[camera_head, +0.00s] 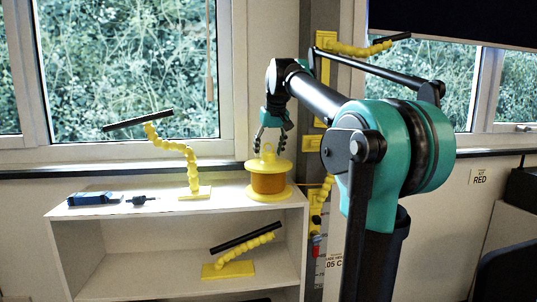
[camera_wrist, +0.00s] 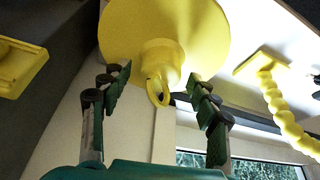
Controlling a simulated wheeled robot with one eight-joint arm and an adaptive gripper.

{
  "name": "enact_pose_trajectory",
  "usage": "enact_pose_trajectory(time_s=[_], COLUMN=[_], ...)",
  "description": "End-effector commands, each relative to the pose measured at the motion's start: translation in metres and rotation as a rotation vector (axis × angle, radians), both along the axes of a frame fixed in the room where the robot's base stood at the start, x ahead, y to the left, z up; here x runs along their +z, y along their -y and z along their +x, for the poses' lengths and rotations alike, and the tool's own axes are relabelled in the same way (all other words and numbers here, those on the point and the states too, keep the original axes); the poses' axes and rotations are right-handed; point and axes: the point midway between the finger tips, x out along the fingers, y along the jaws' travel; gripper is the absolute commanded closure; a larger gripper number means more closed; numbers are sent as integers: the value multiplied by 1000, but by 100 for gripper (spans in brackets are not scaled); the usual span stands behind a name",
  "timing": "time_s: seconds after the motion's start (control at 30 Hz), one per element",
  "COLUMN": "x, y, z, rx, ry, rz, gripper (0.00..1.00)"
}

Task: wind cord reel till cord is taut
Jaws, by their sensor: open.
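The cord reel (camera_head: 268,184) stands upright on the right end of the white shelf's top, with orange cord wound between two yellow flanges. A short orange stretch of cord (camera_head: 308,185) runs right from it to the post; I cannot tell how tight it is. My gripper (camera_head: 271,143) points down just above the reel. In the wrist view the yellow upper flange (camera_wrist: 203,30) and its central knob with a ring (camera_wrist: 157,88) are close. My open fingers (camera_wrist: 158,80) stand either side of the knob, with gaps showing, apparently not touching it.
The white shelf (camera_head: 130,209) also bears a yellow jointed stand with a black bar (camera_head: 178,150) and a blue tool (camera_head: 93,198). Another jointed stand (camera_head: 240,258) is on the lower shelf. A grey post with yellow fittings (camera_head: 325,90) rises just right of the reel.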

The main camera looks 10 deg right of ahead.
Motion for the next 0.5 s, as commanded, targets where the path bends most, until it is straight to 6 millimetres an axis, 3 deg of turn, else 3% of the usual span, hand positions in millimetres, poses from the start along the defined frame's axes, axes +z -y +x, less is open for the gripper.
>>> enact_pose_trajectory(time_s=[0.2, 0.5], x=[-13, -14], y=[-1, -1], z=[5, 6], rx=[0, 0], ry=[0, 0], rz=[0, 0], gripper=[39, 42])
